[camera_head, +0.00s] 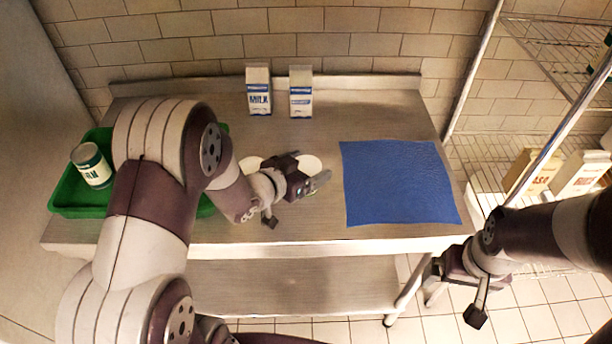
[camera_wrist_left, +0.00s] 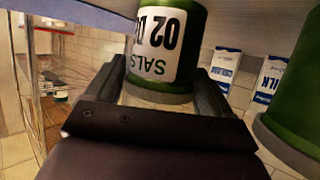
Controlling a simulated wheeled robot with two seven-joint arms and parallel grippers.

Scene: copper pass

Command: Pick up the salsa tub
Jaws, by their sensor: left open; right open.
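The salsa tub (camera_wrist_left: 165,50) is green with a white label reading "SALS" and "02". It fills the gap ahead of my left gripper (camera_wrist_left: 156,72) in the left wrist view, where its lettering shows upside down. The left fingers are open on either side of it; I cannot tell if they touch it. In the head view only a pale round top (camera_head: 310,161) shows behind my left gripper (camera_head: 300,196), seemingly this tub's. A second green tub (camera_wrist_left: 298,95) stands beside it. My right gripper (camera_head: 450,294) is open and empty, off the table's front right.
Two cartons, milk (camera_head: 258,92) and another (camera_head: 300,92), stand at the table's back. A blue mat (camera_head: 395,185) lies bare at the right. A green tray (camera_head: 75,200) at the left holds a can (camera_head: 91,166). A wire rack with boxes (camera_head: 580,174) stands right.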

